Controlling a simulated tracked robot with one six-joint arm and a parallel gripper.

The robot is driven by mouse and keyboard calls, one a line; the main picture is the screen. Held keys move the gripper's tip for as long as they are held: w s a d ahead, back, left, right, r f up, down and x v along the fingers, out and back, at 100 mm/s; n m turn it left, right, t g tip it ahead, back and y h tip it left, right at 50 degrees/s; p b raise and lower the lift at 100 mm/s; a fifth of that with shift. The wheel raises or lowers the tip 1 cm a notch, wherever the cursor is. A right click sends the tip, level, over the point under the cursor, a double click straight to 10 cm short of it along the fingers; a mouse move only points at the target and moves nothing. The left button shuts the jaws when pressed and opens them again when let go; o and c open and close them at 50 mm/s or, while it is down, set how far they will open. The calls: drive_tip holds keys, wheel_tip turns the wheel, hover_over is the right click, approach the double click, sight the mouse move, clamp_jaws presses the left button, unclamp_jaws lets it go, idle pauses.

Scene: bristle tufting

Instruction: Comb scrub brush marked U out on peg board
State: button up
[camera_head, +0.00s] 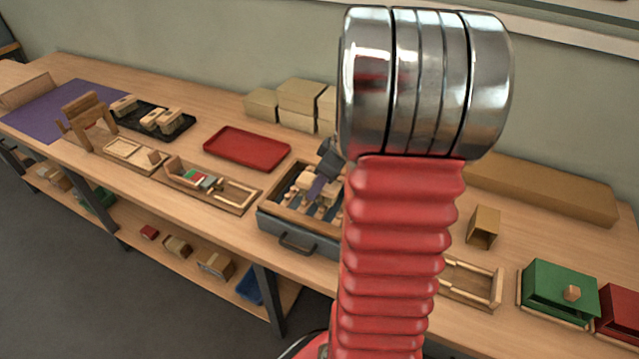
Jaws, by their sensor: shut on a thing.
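My gripper (317,186) reaches down over an open blue-grey drawer-like box (298,243) with a front handle, at the middle of the bench. It is shut on a pale wooden block (306,181), which looks like a scrub brush. No letter U is readable on it. Pale pegs and dark blue strips show under the block inside the box, which may be the peg board. I cannot tell whether the brush touches the pegs. My red arm hides the right part of the box.
A red tray (247,148) lies behind left. A black tray (176,127) holds several brush-like blocks. A wooden tray with coloured pieces (205,183) stands left of the box. Cardboard boxes (300,96) are stacked behind; a green box (558,291) stands right.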

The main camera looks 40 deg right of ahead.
drive_tip(key=shift+s+a+f, duration=0.15)
drive_tip(key=shift+s+a, duration=0.15)
drive_tip(key=shift+a, duration=0.45)
drive_tip(key=shift+c, duration=0.4)
drive_tip(key=shift+d, duration=0.25)
drive_tip(key=shift+c, duration=0.5)
drive_tip(key=shift+w+d, duration=0.35)
drive_tip(key=shift+d, duration=0.5)
drive_tip(key=shift+w+d, duration=0.35)
drive_tip(key=shift+d, duration=0.5)
drive_tip(key=shift+d, duration=0.15)
drive_tip(key=shift+w+d, duration=0.35)
drive_tip(key=shift+d, duration=0.55)
drive_tip(key=shift+w+d, duration=0.3)
drive_tip(key=shift+d, duration=0.55)
